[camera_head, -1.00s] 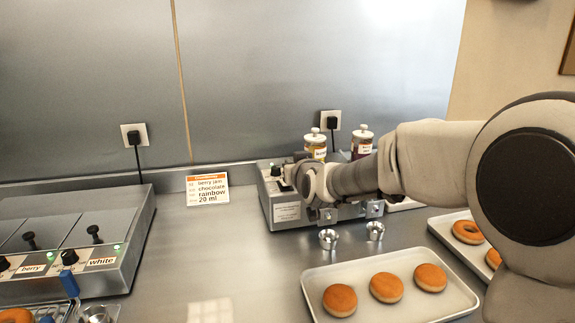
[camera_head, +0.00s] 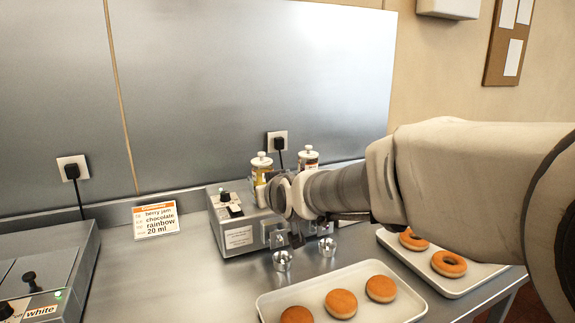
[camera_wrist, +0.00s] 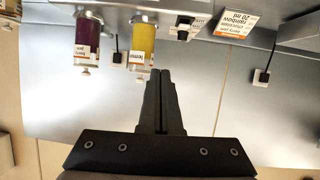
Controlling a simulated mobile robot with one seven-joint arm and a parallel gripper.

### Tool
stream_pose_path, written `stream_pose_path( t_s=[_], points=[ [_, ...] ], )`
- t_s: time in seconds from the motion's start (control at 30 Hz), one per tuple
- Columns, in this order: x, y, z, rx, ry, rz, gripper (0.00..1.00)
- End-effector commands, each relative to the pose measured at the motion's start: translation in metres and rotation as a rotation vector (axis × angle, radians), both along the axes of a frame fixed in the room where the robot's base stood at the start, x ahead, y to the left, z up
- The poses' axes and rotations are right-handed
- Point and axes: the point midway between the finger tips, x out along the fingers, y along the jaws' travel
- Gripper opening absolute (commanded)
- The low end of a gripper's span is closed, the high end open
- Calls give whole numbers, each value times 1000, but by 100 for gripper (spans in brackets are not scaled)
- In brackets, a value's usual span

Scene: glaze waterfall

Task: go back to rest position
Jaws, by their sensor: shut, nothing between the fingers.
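My arm reaches in from the right in the head view, and its wrist end is over the grey dispenser box (camera_head: 238,238). The fingers are hidden behind the wrist there. In the wrist view my gripper (camera_wrist: 160,75) is shut, its two black fingers together with nothing between them. The fingertips point toward the yellow jar (camera_wrist: 143,40) and the dark purple jar (camera_wrist: 87,38), which appear upside down. In that view the fingers overlap the area just beside the yellow jar; I cannot tell the gap.
Two metal cups (camera_head: 283,261) stand before the box. A tray (camera_head: 395,308) of plain doughnuts and a second tray (camera_head: 462,284) of ring doughnuts lie in front and right. An order card (camera_head: 156,219) and another machine (camera_head: 55,262) are left. The steel wall (camera_head: 200,90) is behind.

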Motion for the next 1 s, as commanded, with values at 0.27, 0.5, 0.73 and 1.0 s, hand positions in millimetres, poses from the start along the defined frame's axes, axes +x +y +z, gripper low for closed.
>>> stream_pose_path(
  t_s=[0.27,0.5,0.73,1.0],
  points=[
    [-84,-88,24,-92,200,-125,0],
    [-171,-152,27,-120,391,-245,0],
    [-256,-193,18,-110,566,-344,0],
    [-303,-209,7,-96,668,-390,0]
  ],
)
